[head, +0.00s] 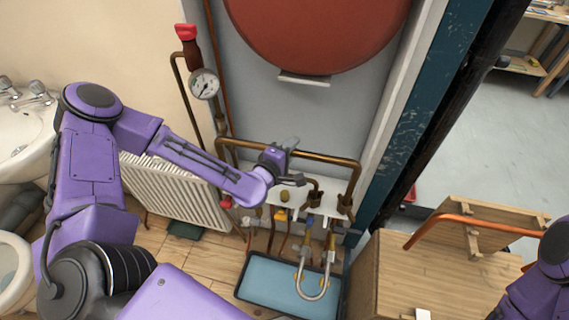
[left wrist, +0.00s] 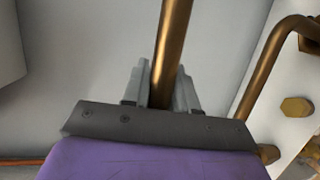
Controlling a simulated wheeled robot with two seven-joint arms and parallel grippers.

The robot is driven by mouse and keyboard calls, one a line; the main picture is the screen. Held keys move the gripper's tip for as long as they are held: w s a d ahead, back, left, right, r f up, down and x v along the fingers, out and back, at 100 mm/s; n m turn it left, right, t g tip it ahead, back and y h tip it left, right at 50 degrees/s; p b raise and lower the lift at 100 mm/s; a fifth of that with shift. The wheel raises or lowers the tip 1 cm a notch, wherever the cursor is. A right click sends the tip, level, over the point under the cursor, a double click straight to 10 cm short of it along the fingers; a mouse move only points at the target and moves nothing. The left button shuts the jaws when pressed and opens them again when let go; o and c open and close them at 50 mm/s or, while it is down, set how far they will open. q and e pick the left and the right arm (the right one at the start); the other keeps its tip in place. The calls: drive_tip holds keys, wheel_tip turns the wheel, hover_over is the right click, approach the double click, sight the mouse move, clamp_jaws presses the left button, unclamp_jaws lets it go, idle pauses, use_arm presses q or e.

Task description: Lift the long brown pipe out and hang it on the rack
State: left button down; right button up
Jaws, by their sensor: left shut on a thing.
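The long brown pipe (head: 325,158) runs across below the red tank in the head view, with its ends bent downward. Its right end comes down to a fitting at the white ledge; whether it is seated there I cannot tell. My left gripper (head: 290,160) is shut on the pipe near the middle of its long run. In the left wrist view the pipe (left wrist: 173,45) passes between the two grey fingers of the left gripper (left wrist: 163,85). On the right, a wooden stand (head: 458,212) carries a copper pipe (head: 480,223); it may be the rack. My right gripper is out of view.
A red tank (head: 318,30) hangs above, with a pressure gauge (head: 205,84) to its left. A blue tray (head: 262,277) lies below, under a U-shaped hose (head: 313,294). A dark post (head: 455,100) stands between the booth and the wooden bench (head: 400,275). A radiator (head: 175,190) is at left.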

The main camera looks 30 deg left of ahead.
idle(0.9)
use_arm(q)
drive_tip(key=s+d+r+p, duration=0.2)
drive_tip(key=s+r+p, duration=0.4)
drive_tip(key=p, duration=0.1)
drive_tip(key=s+d+r+p, duration=0.2)
drive_tip(key=s+r+p, duration=0.5)
drive_tip(key=p, duration=0.1)
drive_tip(key=shift+d, duration=0.3)
drive_tip(key=shift+f, duration=0.1)
idle(0.5)
